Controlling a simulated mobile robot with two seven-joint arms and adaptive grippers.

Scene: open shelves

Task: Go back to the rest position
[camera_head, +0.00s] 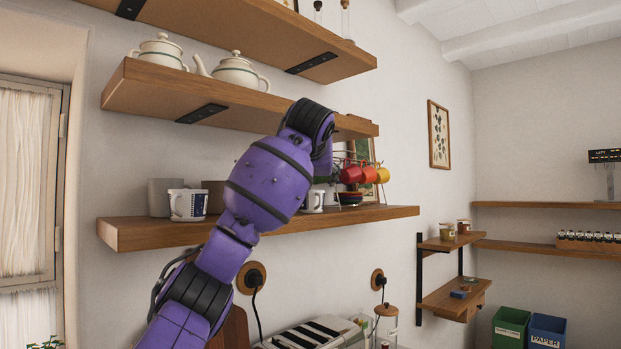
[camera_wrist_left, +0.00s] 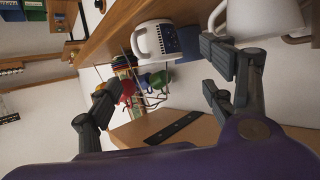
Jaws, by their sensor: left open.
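My purple left arm rises from the bottom of the head view, across the front of the middle shelf. Its gripper is hidden behind the arm there. In the left wrist view my left gripper (camera_wrist_left: 160,85) has its fingers spread apart, with nothing held between them. That view is turned over. A white mug with a dark pattern (camera_wrist_left: 158,40) appears beyond the fingertips, and a plain white mug (camera_wrist_left: 265,17) is behind the right finger. My right gripper is in neither view.
The lower wall shelf (camera_head: 150,233) holds a patterned mug (camera_head: 188,204) and a rack with red and yellow cups (camera_head: 368,173). The upper shelf (camera_head: 150,88) carries teapots (camera_head: 236,72). Below are a toaster-like appliance (camera_head: 305,333) and a glass jar (camera_head: 386,325). Open room lies right.

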